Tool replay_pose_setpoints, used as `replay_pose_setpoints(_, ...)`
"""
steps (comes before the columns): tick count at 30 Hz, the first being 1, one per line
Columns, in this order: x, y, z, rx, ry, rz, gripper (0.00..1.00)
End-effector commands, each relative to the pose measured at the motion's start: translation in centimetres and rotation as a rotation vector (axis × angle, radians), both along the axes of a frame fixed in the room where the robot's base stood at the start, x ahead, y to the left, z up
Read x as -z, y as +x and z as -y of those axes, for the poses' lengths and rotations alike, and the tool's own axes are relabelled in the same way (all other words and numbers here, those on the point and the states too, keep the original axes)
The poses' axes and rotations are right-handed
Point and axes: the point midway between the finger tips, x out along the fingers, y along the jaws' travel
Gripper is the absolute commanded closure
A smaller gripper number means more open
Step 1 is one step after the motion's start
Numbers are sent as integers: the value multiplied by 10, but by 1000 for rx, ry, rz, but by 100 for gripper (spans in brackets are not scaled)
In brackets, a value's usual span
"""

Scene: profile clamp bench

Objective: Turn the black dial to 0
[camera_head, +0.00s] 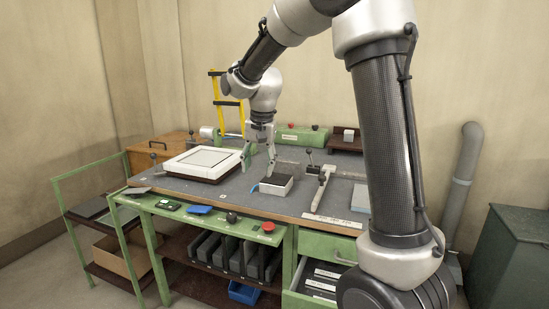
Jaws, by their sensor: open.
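A small round black knob, which looks like the black dial (231,217), sits on the green front rail of the bench. Its marks and setting are too small to read. My gripper (258,168) points down over the bench top, behind the dial and a little to its right. It is open, with its two fingers apart and nothing visible between them. It is clear of the dial.
A white-topped block (276,183) lies just below and in front of my gripper. A white framed panel (203,162) lies to the left, and a lever clamp (320,188) to the right. A red button (268,227) and a blue piece (199,210) flank the dial.

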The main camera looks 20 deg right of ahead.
Motion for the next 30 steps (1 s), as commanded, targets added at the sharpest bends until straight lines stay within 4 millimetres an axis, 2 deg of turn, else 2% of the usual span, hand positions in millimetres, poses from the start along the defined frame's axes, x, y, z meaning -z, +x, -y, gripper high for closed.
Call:
replay_pose_setpoints(6, -25, -35, 15, -72, -10, 33, 45)
replay_pose_setpoints(12, -36, -55, 23, -116, -19, 48, 45)
replay_pose_setpoints(25, -39, -60, 25, -130, -21, 53, 45)
replay_pose_setpoints(27, -38, -60, 20, -140, -20, 51, 45)
replay_pose_setpoints(30, -15, -58, 1, -184, -24, -1, 45)
